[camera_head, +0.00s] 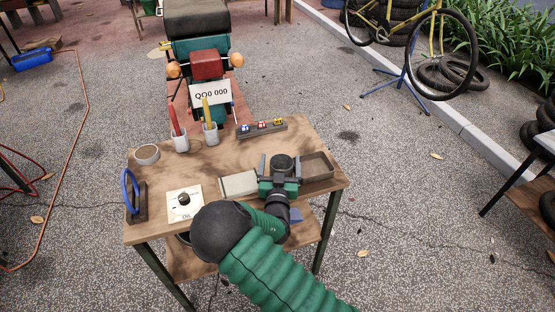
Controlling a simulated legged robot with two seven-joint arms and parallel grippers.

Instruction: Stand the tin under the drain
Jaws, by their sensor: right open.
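A low round tin (147,154) with a pale rim and brownish top stands at the back left of the wooden cart top (222,163). My right gripper (280,166) is over the right half of the cart top, its two fingers apart, with no held object visible. It is well to the right of the tin. My right arm comes in from the bottom and hides the cart's front middle and much of its lower shelf (190,265). I cannot make out the drain. A dark shape (183,238) shows partly below the cart top. My left gripper is out of view.
A white OIL card (182,208) with a black knob and a blue ring stand (130,190) are at left. Two tool cups (180,143) and a dark rack (262,129) line the back.

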